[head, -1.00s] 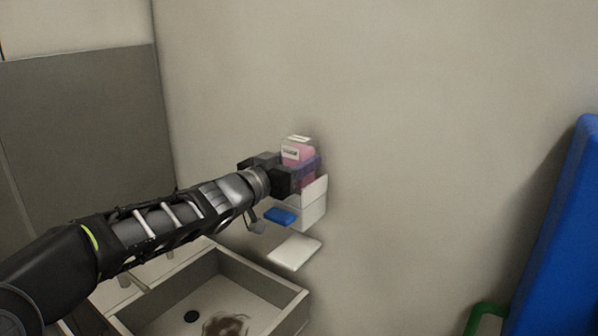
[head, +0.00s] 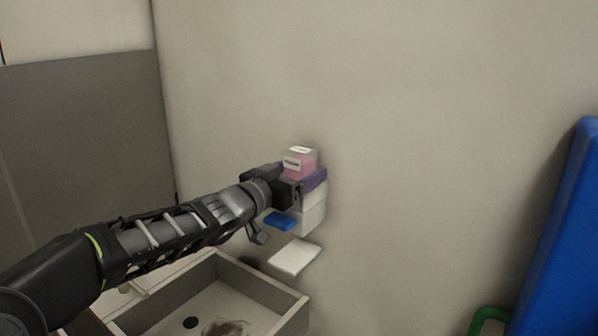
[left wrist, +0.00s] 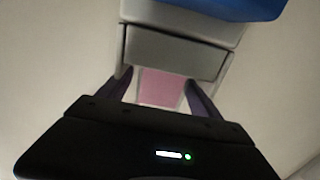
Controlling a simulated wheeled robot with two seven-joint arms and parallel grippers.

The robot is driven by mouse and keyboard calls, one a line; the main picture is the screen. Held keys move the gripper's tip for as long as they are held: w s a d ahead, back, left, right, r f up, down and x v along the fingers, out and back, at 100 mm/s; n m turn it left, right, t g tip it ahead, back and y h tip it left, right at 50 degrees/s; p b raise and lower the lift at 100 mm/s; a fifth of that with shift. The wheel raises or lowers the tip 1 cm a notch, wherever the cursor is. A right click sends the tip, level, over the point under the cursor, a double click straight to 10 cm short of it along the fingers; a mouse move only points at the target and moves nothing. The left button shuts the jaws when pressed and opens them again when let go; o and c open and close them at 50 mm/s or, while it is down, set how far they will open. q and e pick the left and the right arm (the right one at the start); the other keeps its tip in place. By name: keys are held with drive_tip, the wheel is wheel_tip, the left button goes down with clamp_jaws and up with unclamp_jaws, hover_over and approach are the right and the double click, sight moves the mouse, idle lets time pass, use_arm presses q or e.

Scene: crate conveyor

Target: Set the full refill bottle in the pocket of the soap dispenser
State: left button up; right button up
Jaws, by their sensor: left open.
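The refill bottle (head: 299,166), with pink contents and a white label, stands upright at the top of the white wall-mounted soap dispenser (head: 314,209). My left gripper (head: 314,181) is open, its purple fingers around the lower part of the bottle. The fingers hide the bottle's base and the pocket, so I cannot tell how deep it sits. In the left wrist view, the pink bottle (left wrist: 160,88) shows between the two spread fingers, with the dispenser (left wrist: 172,52) just beyond. A blue lever (head: 281,220) juts from the dispenser's front. My right gripper is out of view.
A white tray (head: 295,257) is below the dispenser. A sink (head: 262,281) with a brown stain stands lower left. A grey panel (head: 85,135) is at the left, and a tall blue object (head: 562,235) at the right. The wall between is clear.

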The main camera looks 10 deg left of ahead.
use_arm(q)
drive_tip(key=shift+r, duration=0.1)
drive_tip(key=shift+r, duration=0.2)
drive_tip(key=v, duration=1.2)
drive_tip(key=shift+p, duration=0.35)
drive_tip(key=shift+f, duration=0.1)
idle(0.5)
